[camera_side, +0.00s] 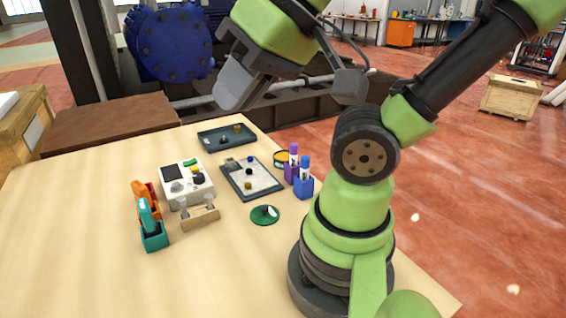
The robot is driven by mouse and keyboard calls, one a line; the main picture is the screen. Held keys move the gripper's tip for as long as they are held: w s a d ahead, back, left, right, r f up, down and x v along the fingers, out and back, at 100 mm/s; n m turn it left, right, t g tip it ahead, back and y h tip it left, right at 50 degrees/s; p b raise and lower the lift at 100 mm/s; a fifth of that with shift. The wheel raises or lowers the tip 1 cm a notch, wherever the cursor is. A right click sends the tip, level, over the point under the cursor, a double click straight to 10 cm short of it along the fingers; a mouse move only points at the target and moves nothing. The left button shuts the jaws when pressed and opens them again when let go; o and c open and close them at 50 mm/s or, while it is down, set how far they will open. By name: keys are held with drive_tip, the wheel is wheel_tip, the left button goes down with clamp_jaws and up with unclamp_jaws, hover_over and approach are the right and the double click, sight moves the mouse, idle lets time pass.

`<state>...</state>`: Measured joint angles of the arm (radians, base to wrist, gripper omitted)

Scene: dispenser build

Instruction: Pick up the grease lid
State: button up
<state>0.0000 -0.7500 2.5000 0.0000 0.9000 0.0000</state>
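A small round tin (282,158) with a yellow rim stands near the table's far right edge, partly hidden by the purple holder. I cannot tell for sure which of the two is the grease lid. My gripper (293,88) is high above the far side of the table, clear of both. Its two grey fingers are spread wide apart, with nothing visible between them.
A purple holder (291,173) and a blue holder (304,187) carry upright tubes beside the tin. A grey tray (265,186) with small parts, a dark tray (226,139), a white box (186,184) and orange and teal holders stand leftward. The front left table is clear.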

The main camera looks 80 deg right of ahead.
drive_tip(key=o, duration=0.6)
